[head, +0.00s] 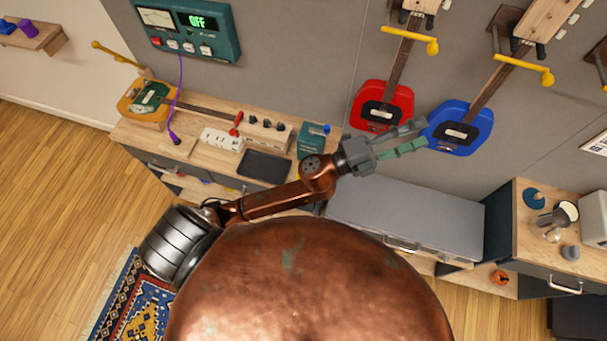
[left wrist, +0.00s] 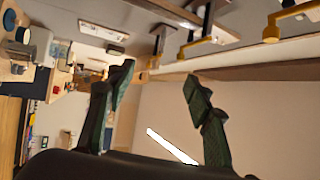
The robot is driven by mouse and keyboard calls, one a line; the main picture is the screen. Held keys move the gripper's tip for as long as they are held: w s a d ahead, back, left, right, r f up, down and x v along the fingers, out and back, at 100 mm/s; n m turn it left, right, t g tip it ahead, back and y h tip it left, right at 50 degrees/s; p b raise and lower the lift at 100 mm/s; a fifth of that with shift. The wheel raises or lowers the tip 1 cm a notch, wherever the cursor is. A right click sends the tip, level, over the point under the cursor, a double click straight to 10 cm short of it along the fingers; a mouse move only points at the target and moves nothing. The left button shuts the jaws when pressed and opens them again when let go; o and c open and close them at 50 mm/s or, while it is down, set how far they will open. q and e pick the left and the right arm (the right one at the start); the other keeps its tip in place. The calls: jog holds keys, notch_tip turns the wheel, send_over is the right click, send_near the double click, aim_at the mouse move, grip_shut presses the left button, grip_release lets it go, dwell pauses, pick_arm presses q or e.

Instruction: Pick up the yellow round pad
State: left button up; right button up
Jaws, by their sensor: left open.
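I cannot make out a yellow round pad for sure in either view. A small yellow patch (head: 298,177) shows beside the teal box on the wooden counter, partly hidden by my left arm, and its shape is unclear. My left gripper (head: 416,136) is open and empty, up in front of the wall between the red and blue guitars. In the left wrist view its two fingers (left wrist: 160,78) stand apart with nothing between them. My right gripper is in neither view.
A wooden counter (head: 202,124) holds a yellow instrument (head: 140,108), a white power strip (head: 222,141) and a black tray (head: 265,166). A grey case (head: 405,212) lies right of it. A red guitar (head: 366,97) and a blue guitar (head: 477,133) hang near my left gripper.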

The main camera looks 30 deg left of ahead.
pick_arm(q)
jog(key=s+d+f+m+g+h, duration=0.4)
jog(key=s+d+f+m+g, duration=0.1)
jog(key=s+d+m+g, duration=0.65)
jog(key=s+f+m+g+y, duration=0.2)
jog(key=f+m+g+y, duration=0.1)
jog(key=f+m, duration=0.25)
jog(key=s+f+m+g+y, duration=0.3)
jog(key=f+m, duration=0.1)
jog(key=f, duration=0.3)
jog(key=w+a+f+m+y, duration=0.25)
jog(key=a+f+y, duration=0.55)
jog(key=a+f, duration=0.4)
jog(key=w+a+f+y, duration=0.1)
jog(key=w+a+y, duration=0.1)
jog(key=a, duration=0.6)
jog(key=w+a+f+m+y, duration=0.1)
jog(key=w+a+y, duration=0.2)
jog(key=a, duration=0.5)
jog(key=w+a+f+t+y, duration=0.1)
jog(key=w+a+y, duration=0.2)
jog(key=a, duration=0.5)
jog(key=shift+a+y, duration=0.25)
jog(key=shift+y, duration=0.55)
jog(key=shift+p+x, duration=0.75)
jog(key=shift+x, duration=2.4)
jog(key=shift+w, duration=0.2)
